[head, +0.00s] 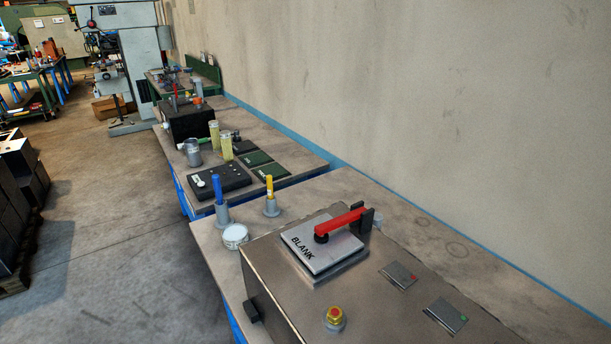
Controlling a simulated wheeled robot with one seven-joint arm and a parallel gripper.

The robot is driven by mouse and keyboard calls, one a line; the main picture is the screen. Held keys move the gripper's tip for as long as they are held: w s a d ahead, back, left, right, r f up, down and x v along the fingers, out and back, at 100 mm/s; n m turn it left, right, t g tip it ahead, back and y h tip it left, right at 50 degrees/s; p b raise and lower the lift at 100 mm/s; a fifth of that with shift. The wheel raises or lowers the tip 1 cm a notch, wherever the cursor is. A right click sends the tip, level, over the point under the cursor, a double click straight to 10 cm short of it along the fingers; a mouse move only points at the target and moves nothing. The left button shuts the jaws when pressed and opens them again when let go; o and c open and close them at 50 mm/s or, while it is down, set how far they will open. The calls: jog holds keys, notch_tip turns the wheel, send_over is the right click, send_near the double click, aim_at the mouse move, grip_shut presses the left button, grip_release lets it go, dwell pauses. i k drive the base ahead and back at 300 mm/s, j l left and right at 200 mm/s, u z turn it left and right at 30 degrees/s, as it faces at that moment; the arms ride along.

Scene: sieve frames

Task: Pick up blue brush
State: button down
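What looks like the blue brush (217,188) stands upright in a small grey holder (222,215) on the workbench, left of the middle in the head view. Only its blue handle shows; its lower end is hidden inside the holder. A similar yellow-handled item (269,186) stands in a second grey holder (271,207) just to the right. My gripper is not in view.
A round white-topped tin (235,236) sits in front of the holders. A large metal box with a plate marked BLANK (325,247) and a red lever (341,223) stands nearer. Another bench with a black panel (218,181) lies behind. The floor (110,240) at left is clear.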

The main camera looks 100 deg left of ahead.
aim_at(219, 193)
jog(key=l+u, duration=0.2)
jog(key=u, duration=2.85)
